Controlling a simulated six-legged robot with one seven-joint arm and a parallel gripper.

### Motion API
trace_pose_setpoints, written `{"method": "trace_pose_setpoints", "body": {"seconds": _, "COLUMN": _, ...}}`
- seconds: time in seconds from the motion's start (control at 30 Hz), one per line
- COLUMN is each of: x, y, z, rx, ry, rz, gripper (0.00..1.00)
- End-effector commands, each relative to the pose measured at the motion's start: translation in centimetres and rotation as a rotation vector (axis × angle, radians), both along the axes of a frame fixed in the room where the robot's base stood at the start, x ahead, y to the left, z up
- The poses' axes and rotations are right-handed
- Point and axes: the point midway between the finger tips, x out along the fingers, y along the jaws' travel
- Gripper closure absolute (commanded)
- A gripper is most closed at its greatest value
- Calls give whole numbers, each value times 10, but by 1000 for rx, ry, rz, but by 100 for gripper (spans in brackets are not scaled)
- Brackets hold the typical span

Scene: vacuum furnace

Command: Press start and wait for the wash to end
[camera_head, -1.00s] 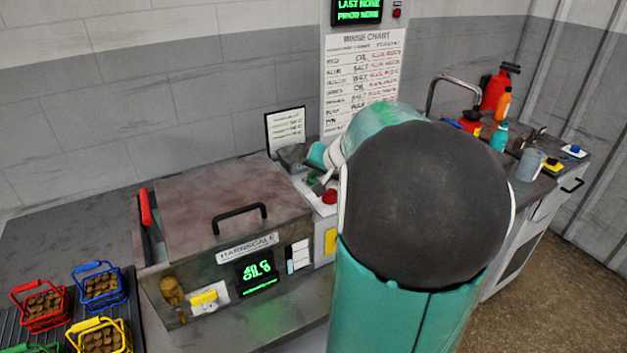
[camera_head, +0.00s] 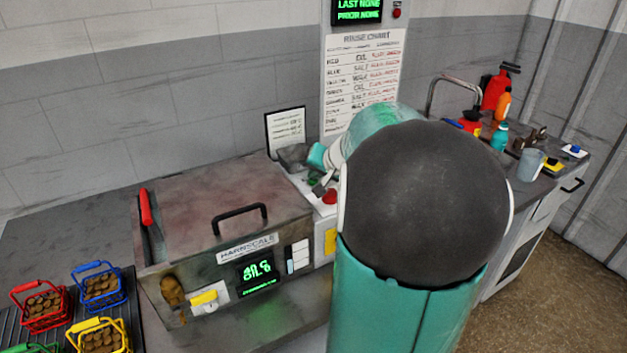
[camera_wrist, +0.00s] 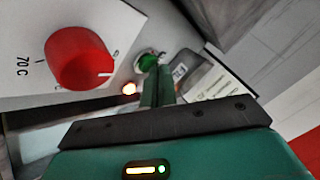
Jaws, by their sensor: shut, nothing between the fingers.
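The washer (camera_head: 210,195) stands on the bench with its lid down, a black handle on top and a lit green display (camera_head: 258,268) on its front. Its control panel is at its right end, largely behind my arm. In the wrist view the panel bears a red knob (camera_wrist: 80,58) marked 70 C, a green button (camera_wrist: 148,61) and a small glowing lamp (camera_wrist: 129,88). My gripper (camera_wrist: 155,82) is shut and empty, its tips at the green button; I cannot tell whether they touch or press it. In the head view my gripper (camera_head: 321,187) is small beside the red knob.
Several coloured baskets (camera_head: 98,284) of brown parts stand on a rack at the left. A rinse chart (camera_head: 362,85) and a lit sign (camera_head: 358,12) are behind the panel. A sink counter with bottles (camera_head: 500,138) and a beaker (camera_head: 530,165) is at the right.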

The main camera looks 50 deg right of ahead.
Motion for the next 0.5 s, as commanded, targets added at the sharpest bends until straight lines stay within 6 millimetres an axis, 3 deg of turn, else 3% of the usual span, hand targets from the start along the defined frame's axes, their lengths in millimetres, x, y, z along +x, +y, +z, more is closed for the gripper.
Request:
{"method": "trace_pose_setpoints", "body": {"seconds": 0.2, "x": 0, "y": 0, "z": 11, "rx": -1, "ry": 0, "rz": 0, "gripper": 100}}
{"method": "trace_pose_setpoints", "body": {"seconds": 0.5, "x": 0, "y": 0, "z": 13, "rx": -1, "ry": -1, "rz": -1, "gripper": 100}}
